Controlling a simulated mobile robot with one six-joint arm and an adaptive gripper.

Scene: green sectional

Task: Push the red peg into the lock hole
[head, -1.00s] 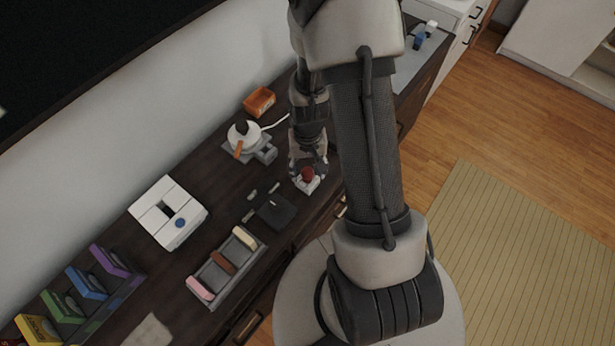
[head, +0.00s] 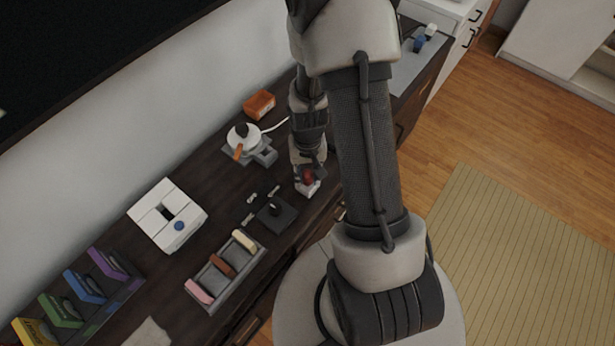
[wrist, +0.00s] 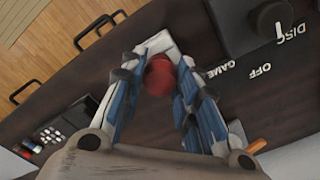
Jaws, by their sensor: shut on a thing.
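The red peg (wrist: 158,75) shows as a round red top between the two blue-padded fingers of my gripper (wrist: 156,62) in the wrist view. My gripper is shut on it. A small white block (wrist: 158,42) lies just beyond the red top, partly covered by it and the fingers. In the head view, the red peg (head: 309,176) and the white block (head: 306,189) are at the end of my arm, near the front edge of the dark cabinet. The lock hole and the lower part of the peg are hidden, so I cannot tell how deep the peg sits.
A black switch base with a knob (head: 283,217) stands close by, beside white labels. A grey tray with coloured pieces (head: 213,291), a white box (head: 158,235), an orange box (head: 259,104) and a white pot (head: 243,138) share the cabinet top (head: 180,180).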

